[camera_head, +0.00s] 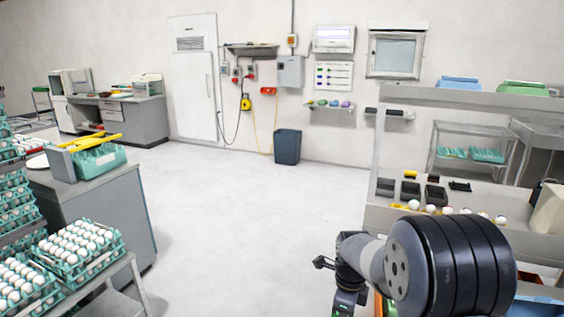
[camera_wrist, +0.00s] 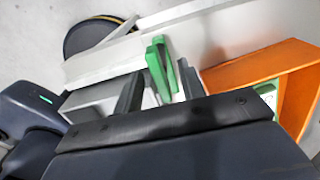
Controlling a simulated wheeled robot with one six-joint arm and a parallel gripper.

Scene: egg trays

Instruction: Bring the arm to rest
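My arm is folded at the lower right of the head view. I see no egg or tray in the gripper.
Egg trays (camera_head: 66,270) stand on a rack at left, near a grey counter (camera_head: 105,205). A workbench shelf (camera_head: 400,215) with eggs and black boxes is at right. An orange bin (camera_wrist: 245,68) shows in the wrist view. The middle floor is clear to a bin (camera_head: 287,147).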

